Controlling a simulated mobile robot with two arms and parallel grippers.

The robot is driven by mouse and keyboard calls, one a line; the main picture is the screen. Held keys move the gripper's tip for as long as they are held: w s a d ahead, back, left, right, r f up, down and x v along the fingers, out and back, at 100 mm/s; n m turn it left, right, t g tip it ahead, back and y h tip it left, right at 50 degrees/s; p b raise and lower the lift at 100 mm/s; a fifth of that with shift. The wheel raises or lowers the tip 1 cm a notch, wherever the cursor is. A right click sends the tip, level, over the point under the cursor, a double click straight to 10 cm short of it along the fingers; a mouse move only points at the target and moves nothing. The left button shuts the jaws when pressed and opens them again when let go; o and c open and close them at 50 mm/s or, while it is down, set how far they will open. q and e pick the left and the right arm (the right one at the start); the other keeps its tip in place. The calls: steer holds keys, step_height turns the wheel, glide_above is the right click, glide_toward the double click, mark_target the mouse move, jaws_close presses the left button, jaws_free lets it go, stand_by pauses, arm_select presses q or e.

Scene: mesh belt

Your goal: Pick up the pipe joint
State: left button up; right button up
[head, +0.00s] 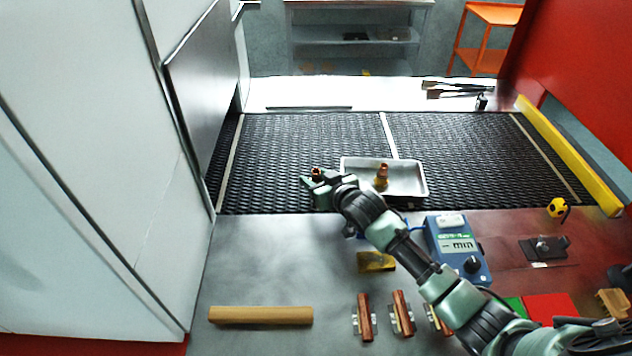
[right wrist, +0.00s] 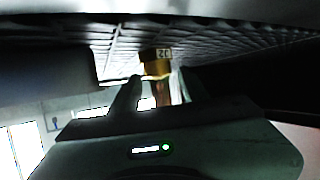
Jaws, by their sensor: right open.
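A small copper-coloured pipe joint (head: 316,173) is on the black mesh belt, left of the metal tray. My right gripper (head: 312,182) is right at it, low over the belt, with its jaws open. In the right wrist view the gripper (right wrist: 160,92) has its two fingers apart, and a brass and copper piece (right wrist: 156,68) shows between and beyond their tips. I cannot tell whether the fingers touch it. A second copper fitting (head: 382,175) stands upright in the tray. My left gripper is not in view.
The metal tray (head: 410,188) sits on the mesh belt (head: 290,140) just right of my gripper. A grey panel (head: 205,80) stands at the left.

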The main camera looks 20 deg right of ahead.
jaws_close()
